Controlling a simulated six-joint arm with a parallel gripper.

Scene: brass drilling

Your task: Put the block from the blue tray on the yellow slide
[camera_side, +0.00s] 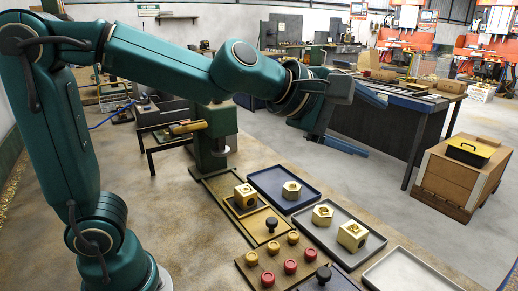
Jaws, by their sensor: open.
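The blue tray (272,174) lies in the middle of the floor-level work area. A brass hexagonal block (291,190) with a round hole sits in it, toward its near end. The yellow slide (258,222) is left of the tray. A brass cube-shaped block (245,195) with a dark hole sits at its far end, and a black knob (272,224) is at its near end. My gripper (374,127) is open and empty. It is up above and to the right of the blue tray, pointing right, apart from the blocks.
A grey tray (333,236) holds a brass hexagonal block (322,213) and a cube-shaped block (352,235). A board (277,256) with yellow and red buttons is in front. An empty tray (405,272) is at lower right. A green machine column (212,145) stands behind the slide.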

